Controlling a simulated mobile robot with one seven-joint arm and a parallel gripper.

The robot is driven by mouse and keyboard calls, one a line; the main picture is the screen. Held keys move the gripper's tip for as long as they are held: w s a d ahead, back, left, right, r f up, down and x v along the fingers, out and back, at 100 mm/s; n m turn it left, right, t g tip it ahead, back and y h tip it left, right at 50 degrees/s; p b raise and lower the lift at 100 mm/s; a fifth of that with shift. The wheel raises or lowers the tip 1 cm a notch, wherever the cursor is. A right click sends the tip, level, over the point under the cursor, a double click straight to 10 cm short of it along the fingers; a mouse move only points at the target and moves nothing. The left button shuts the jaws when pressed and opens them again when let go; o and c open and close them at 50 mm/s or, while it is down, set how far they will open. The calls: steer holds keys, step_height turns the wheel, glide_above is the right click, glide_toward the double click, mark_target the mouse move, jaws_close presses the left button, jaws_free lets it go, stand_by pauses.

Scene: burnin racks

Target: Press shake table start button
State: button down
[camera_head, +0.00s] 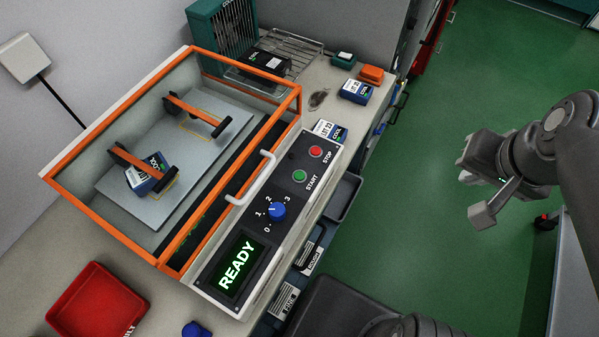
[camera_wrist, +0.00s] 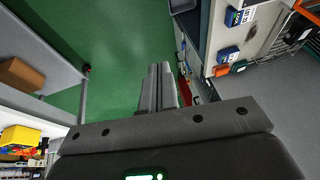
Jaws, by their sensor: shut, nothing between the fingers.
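The shake table (camera_head: 190,262) stands on the bench, with an orange-framed clear cover that looks closed. Its green START button (camera_head: 299,176) is on the dark front panel (camera_head: 262,236), beside the red STOP button (camera_head: 315,152). A blue knob (camera_head: 277,211) and a display (camera_head: 238,266) reading READY are on the same panel. My gripper (camera_head: 482,216) is right of the bench, over the green floor, well apart from the button. In the wrist view its fingers (camera_wrist: 160,72) are together and empty.
Blue and white units (camera_head: 356,91), an orange block (camera_head: 371,74) and a teal fan box (camera_head: 224,42) are at the bench's back. A red bin (camera_head: 97,303) is at front left. Green floor (camera_head: 400,215) between bench and gripper is clear. The wrist view shows a shelf with a cardboard box (camera_wrist: 20,75).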

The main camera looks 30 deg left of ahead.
steer(key=w+a+f+g+y, duration=0.1)
steer(key=a+f+g+y, duration=0.15)
steer(key=a, duration=0.55)
steer(key=a+f+g+y, duration=0.1)
steer(key=a+f+g, duration=0.15)
steer(key=a, duration=0.45)
steer(key=g+y, duration=0.2)
steer(key=g, duration=0.3)
glide_above(304, 173)
step_height(304, 173, down, 3)
steer(key=shift+r+m+h, duration=0.1)
steer(key=shift+m+h, duration=0.15)
steer(key=shift+m, duration=0.15)
steer(key=shift+f, duration=4.45)
steer(key=shift+f, duration=0.2)
steer(key=shift+f, duration=0.2)
steer(key=shift+f, duration=0.4)
steer(key=shift+r, duration=0.8)
